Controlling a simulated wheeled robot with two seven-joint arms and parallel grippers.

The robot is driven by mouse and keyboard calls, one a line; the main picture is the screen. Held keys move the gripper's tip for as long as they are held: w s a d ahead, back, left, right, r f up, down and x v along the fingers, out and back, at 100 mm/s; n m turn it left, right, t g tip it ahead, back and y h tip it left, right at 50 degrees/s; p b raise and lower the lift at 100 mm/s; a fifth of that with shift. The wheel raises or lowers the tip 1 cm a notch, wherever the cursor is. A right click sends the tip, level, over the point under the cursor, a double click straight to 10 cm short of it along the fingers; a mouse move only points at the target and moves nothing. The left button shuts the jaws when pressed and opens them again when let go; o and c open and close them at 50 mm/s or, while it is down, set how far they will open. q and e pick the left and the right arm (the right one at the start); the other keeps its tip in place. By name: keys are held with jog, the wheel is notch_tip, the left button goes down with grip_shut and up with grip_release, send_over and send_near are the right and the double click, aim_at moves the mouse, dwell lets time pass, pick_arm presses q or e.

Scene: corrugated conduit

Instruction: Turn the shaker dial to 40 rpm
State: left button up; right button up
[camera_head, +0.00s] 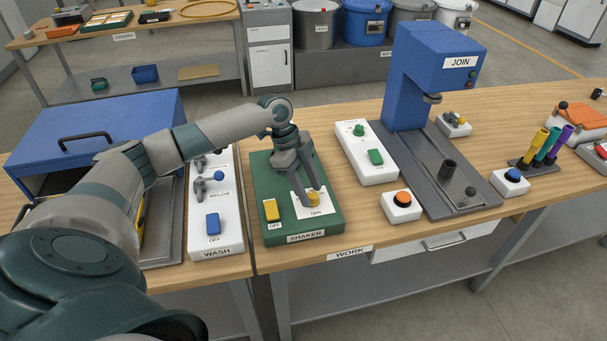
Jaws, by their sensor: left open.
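The shaker (262,180) is a green box near the middle of the bench, with a "SHAKER" label on its front. On its top is a white dial plate (325,211) marked rpm, with a small yellow dial (312,199) on it. A yellow switch (271,210) marked OFF sits left of the plate. My left gripper (311,197) points down over the dial, its fingers apart on either side of it. I cannot tell whether the fingers touch the dial. The fingers hide part of the dial and its scale, so its setting is not readable. My right gripper is not in view.
The white WASH panel (228,240) with a blue switch stands left of the shaker. A white box (374,173) with green controls and the blue JOIN press (405,75) stand to the right. An orange button (402,199) is near the front edge. Bare wood lies before the shaker.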

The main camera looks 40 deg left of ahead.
pick_arm(q)
jog(key=b+v, duration=0.3)
jog(key=v, duration=1.4)
jog(key=shift+r+b, duration=0.25)
jog(key=shift+b, duration=0.05)
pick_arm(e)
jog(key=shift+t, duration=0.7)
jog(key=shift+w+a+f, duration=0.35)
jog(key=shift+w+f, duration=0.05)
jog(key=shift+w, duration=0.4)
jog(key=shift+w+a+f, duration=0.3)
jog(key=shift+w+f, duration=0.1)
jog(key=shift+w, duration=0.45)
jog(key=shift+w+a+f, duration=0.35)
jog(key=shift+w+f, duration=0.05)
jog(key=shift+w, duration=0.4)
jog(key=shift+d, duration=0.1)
